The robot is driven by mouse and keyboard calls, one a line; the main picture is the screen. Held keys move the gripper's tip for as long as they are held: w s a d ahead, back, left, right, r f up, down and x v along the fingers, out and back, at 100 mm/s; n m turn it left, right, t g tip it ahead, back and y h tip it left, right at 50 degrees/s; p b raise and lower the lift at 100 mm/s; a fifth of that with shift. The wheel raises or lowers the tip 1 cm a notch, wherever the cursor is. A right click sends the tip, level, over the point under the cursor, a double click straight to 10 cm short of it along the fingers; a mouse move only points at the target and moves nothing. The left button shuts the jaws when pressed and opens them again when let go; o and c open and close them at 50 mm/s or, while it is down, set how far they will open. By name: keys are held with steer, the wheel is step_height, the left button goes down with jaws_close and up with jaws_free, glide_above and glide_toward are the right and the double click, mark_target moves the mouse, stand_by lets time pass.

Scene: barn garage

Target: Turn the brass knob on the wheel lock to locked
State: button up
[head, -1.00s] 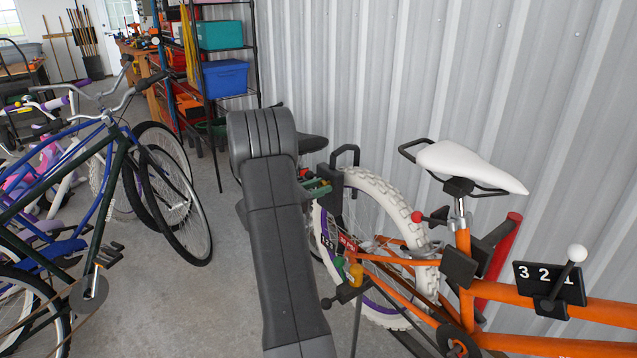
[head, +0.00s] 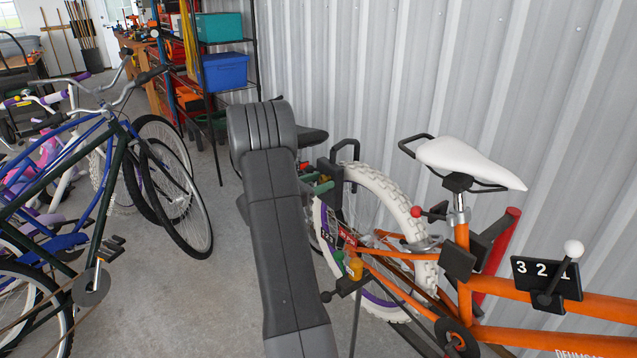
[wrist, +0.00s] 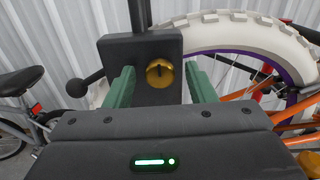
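The wheel lock (wrist: 140,52) is a dark box with a bar rising from its top, beside the white tire. Its round brass knob (wrist: 160,73) faces my wrist camera, with a dark upright slot in its middle. In the head view, the lock (head: 333,172) and its shackle sit by the orange bicycle's wheel; the knob is hidden there. My gripper (wrist: 161,87) has two green fingers, open, one left and one right of the knob, with visible gaps between them and the knob. My gripper also shows in the head view (head: 318,184), partly behind my arm.
The orange bicycle (head: 540,300) with a white saddle and a "3 2 1" plate stands at right, near the corrugated metal wall (head: 480,60). More bicycles (head: 90,220) stand at left. Shelves with bins (head: 222,72) are behind. Floor between is clear.

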steer(key=v, duration=1.3)
steer(key=shift+s+a, duration=0.25)
steer(key=shift+a, duration=0.1)
steer(key=shift+d, duration=0.1)
steer(key=x, duration=1.3)
steer(key=shift+w+d, duration=0.25)
steer(key=shift+w, duration=0.05)
steer(key=shift+s+a, duration=0.1)
